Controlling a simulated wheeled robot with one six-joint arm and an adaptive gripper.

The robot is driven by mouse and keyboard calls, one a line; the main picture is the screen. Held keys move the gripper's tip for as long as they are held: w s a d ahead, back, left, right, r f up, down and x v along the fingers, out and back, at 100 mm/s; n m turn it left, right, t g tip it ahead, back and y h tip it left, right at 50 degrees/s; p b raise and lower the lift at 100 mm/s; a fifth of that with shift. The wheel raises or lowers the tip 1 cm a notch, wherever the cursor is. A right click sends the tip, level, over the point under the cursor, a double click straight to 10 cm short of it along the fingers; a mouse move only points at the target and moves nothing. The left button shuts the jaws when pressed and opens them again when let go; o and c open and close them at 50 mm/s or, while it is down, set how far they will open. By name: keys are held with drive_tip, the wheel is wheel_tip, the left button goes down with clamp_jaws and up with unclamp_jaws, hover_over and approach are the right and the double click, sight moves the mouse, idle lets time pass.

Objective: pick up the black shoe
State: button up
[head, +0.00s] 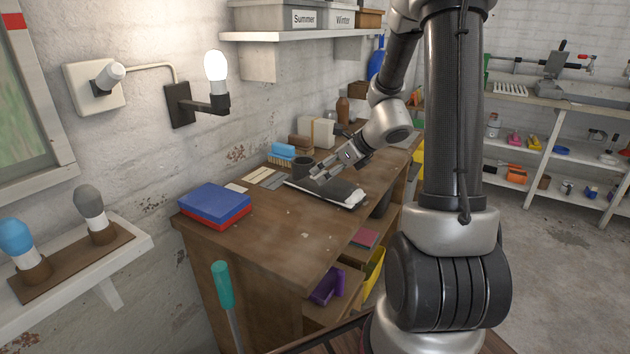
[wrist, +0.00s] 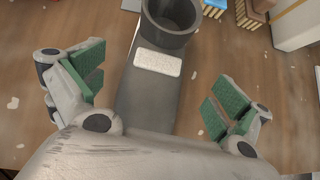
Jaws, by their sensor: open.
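A dark, low shape with a light edge, which looks like the black shoe (head: 343,191), lies on the wooden workbench in the head view, just under and beside my gripper (head: 318,179). My gripper covers part of it. In the wrist view my gripper (wrist: 158,98) is open, its green-padded fingers wide apart. Between and below them lies a long dark grey surface (wrist: 147,98) with a white patch. I cannot tell whether this is part of the shoe. Nothing is held.
A blue and red box (head: 214,203) lies at the left. The bench front (head: 285,235) is clear.

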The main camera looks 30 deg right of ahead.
drive_tip(key=x, duration=0.6)
drive_tip(key=shift+s+a+f, duration=0.1)
drive_tip(key=shift+s+f, duration=0.05)
drive_tip(key=shift+f, duration=0.1)
drive_tip(key=c, duration=1.3)
